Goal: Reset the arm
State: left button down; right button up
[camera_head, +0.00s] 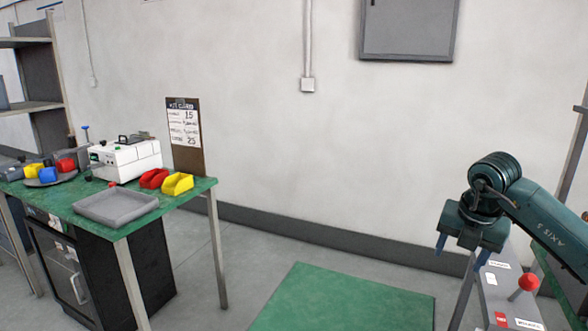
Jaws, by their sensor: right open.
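My right arm comes in from the right edge. My left gripper is not in view.
A green-topped workbench (75,213) on the left holds a grey tray (115,206), a white instrument (127,160), a red bin (153,179), a yellow bin (177,184) and a clipboard (186,137). A green floor mat (345,300) lies in open floor between bench and panel box.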

jog(key=a+f+n+y, duration=0.3)
jog(key=a+f+y, duration=0.3)
jog(key=a, duration=0.4)
jog(key=s+a+m+t+y, duration=0.1)
jog(key=s+a+y, duration=0.3)
jog(key=a+y, duration=0.5)
jog(key=s+a+m+t+y, duration=0.15)
jog(key=s+a+y, duration=0.3)
jog(key=a, duration=0.75)
jog(key=s+d+f+m+t+h+p, duration=0.1)
jog(key=s+d+f+m+t+h, duration=0.3)
jog(key=f+m+h, duration=0.5)
jog(key=s+d+f+m+t+h+p, duration=0.15)
jog(key=d+f+m+t+h, duration=0.35)
jog(key=m, duration=0.9)
jog(key=s+f+m+g, duration=0.2)
jog(key=s+f+g, duration=0.2)
jog(key=s+f, duration=0.4)
jog(key=shift+s+d+f+h+b, duration=0.2)
jog(key=shift+s+d+h+b, duration=0.1)
jog(key=shift+h+b, duration=0.15)
jog(key=shift+a+m, duration=0.1)
jog(key=shift+m, duration=0.15)
jog(key=shift+c, duration=0.5)
